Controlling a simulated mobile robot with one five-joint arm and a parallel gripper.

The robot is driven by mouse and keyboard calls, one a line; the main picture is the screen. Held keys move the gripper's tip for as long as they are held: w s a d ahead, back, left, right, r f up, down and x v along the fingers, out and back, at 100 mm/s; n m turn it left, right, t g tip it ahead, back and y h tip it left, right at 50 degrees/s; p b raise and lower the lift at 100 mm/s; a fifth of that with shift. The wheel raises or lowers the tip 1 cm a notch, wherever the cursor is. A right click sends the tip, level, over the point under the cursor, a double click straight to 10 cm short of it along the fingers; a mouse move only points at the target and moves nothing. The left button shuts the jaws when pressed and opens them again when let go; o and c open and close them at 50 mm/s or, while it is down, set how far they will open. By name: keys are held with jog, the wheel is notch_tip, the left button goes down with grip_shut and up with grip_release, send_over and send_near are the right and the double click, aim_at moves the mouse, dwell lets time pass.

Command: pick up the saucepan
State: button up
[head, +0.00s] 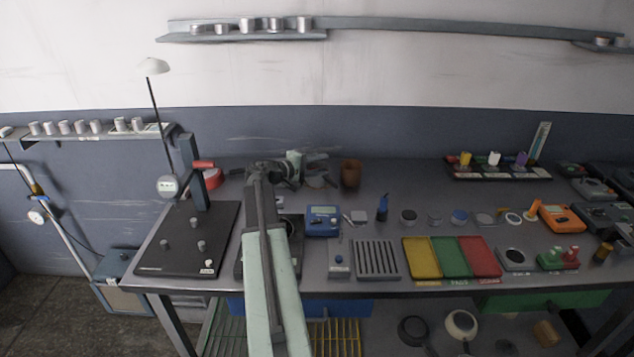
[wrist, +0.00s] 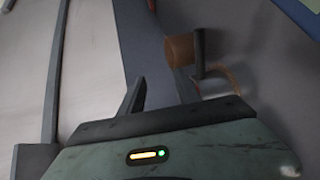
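Two round pans rest on the lower shelf under the bench in the head view: a dark one (head: 413,329) and a pale one with a dark rim (head: 460,324). I cannot tell for certain which of them is the saucepan. My gripper (head: 322,168) is above the bench top, well up and to the left of both pans. In the wrist view its two dark fingers (wrist: 160,88) stand apart with nothing between them. No pan can be made out in the wrist view.
A brown cup (head: 351,174) stands on the bench just right of my gripper. A blue box (head: 322,221), a slotted grey block (head: 376,260) and yellow, green and red trays (head: 451,257) crowd the front. The bench overhangs the lower shelf.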

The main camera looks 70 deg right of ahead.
jog(key=b, duration=0.7)
send_near(324, 180)
jog(key=s+d, duration=0.1)
jog(key=s, duration=0.1)
jog(key=s+d, duration=0.2)
jog(key=shift+s+d+f, duration=0.1)
jog(key=shift+s, duration=0.2)
jog(key=shift+r+x, duration=0.25)
jog(key=shift+x, duration=0.9)
jog(key=shift+s+d, duration=0.1)
jog(key=shift+d, duration=0.1)
jog(key=shift+r, duration=0.15)
jog(key=x, duration=0.5)
jog(key=shift+b, duration=0.35)
jog(key=shift+a, duration=0.1)
grip_shut()
